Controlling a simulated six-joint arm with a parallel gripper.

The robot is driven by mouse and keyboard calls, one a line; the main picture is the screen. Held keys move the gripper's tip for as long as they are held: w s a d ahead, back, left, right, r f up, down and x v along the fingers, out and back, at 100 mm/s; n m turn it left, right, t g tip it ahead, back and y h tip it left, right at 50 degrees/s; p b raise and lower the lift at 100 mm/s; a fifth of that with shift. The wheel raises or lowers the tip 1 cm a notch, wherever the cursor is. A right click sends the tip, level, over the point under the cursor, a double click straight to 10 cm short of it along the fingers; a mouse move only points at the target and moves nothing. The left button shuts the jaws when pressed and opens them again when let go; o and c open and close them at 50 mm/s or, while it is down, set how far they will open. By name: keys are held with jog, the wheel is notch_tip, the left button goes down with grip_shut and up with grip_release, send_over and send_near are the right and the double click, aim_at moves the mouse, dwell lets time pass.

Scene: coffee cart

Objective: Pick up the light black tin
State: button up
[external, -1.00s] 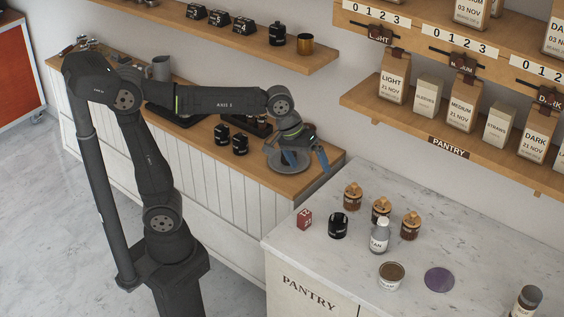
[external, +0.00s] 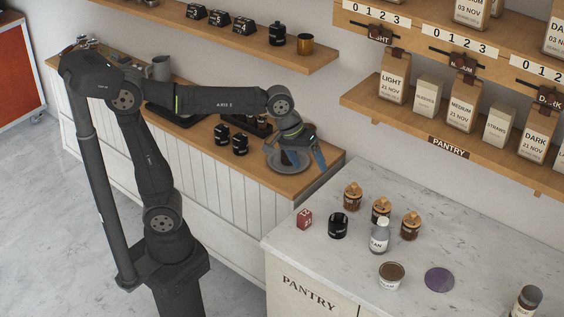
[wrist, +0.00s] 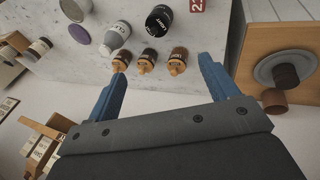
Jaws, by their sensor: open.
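A black tin (external: 338,225) stands upright on the marble counter, between the red cube and the small bottle. It also shows at the top of the wrist view (wrist: 158,19), with white lettering too small to read surely. Two similar black tins, one (external: 222,134) beside the other (external: 240,145), stand on the wooden counter; their labels are unreadable, so I cannot tell which tin is light. My gripper (external: 305,161) is open and empty, above the grey plate at the wooden counter's right end. Its blue fingers (wrist: 164,68) are spread wide in the wrist view.
The grey plate (external: 272,166) lies below my gripper. The pantry shelf (external: 385,115) overhangs behind.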

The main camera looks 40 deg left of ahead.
jog(key=n+g+y, duration=0.2)
jog(key=n+y, duration=0.2)
jog(key=n, duration=1.3)
send_near(338, 213)
jog(key=f, duration=0.8)
jog(key=shift+w+f, duration=0.2)
jog(key=shift+f, duration=0.05)
jog(key=shift+s+d+f, duration=0.1)
jog(key=shift+d+f, duration=0.05)
jog(key=shift+f, duration=1.2)
jog(key=shift+s+d+f, duration=0.1)
jog(key=shift+d+f, duration=0.05)
jog(key=shift+f, duration=1.25)
jog(key=c, duration=1.1)
jog(key=shift+c, duration=0.2)
jog(key=shift+r, duration=0.15)
